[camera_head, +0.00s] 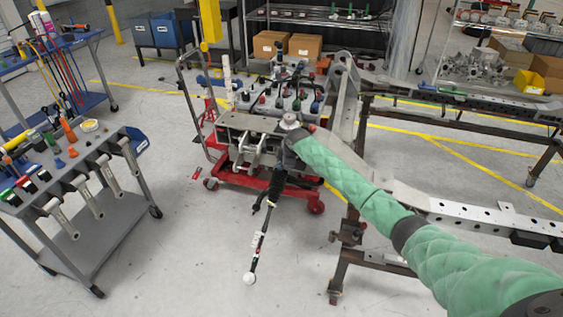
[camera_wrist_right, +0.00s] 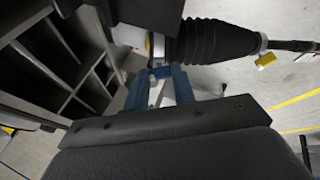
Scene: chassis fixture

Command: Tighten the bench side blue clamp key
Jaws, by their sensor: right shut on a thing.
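The blue clamp key (camera_wrist_right: 160,73) shows in the right wrist view as a small blue piece under the pale collar at the wide end of a black ribbed boot (camera_wrist_right: 214,40). My right gripper (camera_wrist_right: 161,82) has its two blue fingers on either side of this key and is shut on it. In the head view the boot (camera_head: 275,187) hangs below the end of my green-sleeved right arm, and a thin rod (camera_head: 262,240) runs down from it to a white ball end. The fingertips and key are hidden there. My left gripper is not in view.
A second, yellow clamp key (camera_wrist_right: 265,60) sits at the boot's narrow end. The boot is at a red wheeled cart (camera_head: 228,165) with a metal fixture. A long chassis rail (camera_head: 480,220) stands right, a grey tool cart (camera_head: 105,225) left.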

